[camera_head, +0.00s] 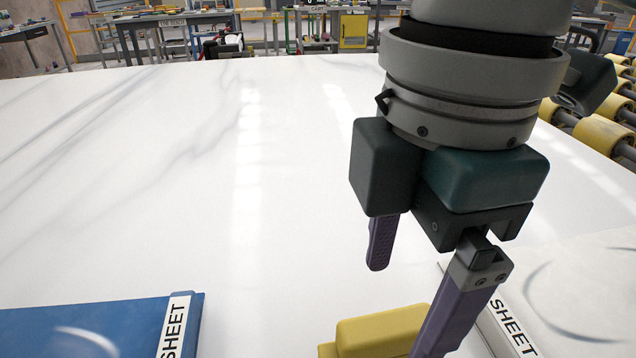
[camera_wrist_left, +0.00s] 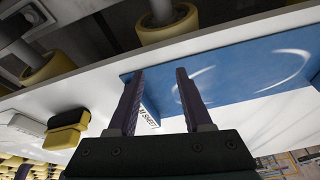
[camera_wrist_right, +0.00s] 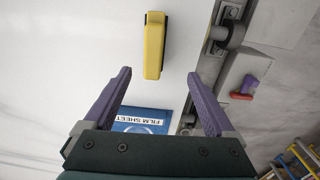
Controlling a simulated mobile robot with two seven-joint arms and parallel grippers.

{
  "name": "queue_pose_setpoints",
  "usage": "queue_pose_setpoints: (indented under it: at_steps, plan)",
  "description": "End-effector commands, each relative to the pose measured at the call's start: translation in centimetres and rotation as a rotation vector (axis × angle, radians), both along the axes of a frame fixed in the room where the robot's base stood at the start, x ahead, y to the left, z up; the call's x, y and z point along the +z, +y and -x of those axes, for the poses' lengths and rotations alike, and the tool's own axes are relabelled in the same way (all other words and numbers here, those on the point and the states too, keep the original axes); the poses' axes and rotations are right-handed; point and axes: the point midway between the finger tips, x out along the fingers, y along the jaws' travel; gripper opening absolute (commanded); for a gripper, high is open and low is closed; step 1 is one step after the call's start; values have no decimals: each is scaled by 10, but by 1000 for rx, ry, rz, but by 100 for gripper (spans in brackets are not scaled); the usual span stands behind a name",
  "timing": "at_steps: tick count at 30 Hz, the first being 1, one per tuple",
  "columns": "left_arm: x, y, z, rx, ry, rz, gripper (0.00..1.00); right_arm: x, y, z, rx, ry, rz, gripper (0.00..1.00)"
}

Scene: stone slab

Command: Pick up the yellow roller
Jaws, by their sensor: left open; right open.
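The yellow roller shows as a yellow block (camera_head: 385,332) on the white slab, at the bottom edge of the head view. In the right wrist view it is a long yellow piece with a dark edge (camera_wrist_right: 154,48), beyond and between the fingertips. It also shows at the left of the left wrist view (camera_wrist_left: 68,120). My right gripper (camera_head: 402,312) is open, pointing down over the slab by the roller; one finger partly covers it. Nothing is between its fingers (camera_wrist_right: 159,73). My left gripper (camera_wrist_left: 159,72) is open and empty, with blue sheet beyond it; it is outside the head view.
A blue film sheet pack (camera_head: 90,325) lies at the front left of the slab (camera_head: 200,190). A white pack labelled SHEET (camera_head: 590,285) lies to the right. Conveyor rollers (camera_head: 602,135) run past the slab's right edge. The slab's middle and left are clear.

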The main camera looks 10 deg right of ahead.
Motion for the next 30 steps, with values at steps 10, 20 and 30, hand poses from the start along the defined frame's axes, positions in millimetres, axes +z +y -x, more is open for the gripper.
queue_pose_setpoints:
  at_steps: [10, 20, 30]
  plan:
    - [-19, -2, 1, 3, 3, 6, 50, -45, -5, -3, 7, 6, 18, 90]
    - [-31, -3, 1, 6, 4, 12, 50, -86, -7, -11, 5, 4, 18, 90]
    - [-34, -3, 1, 6, 3, 10, 50, -104, -7, -11, 8, 1, 17, 90]
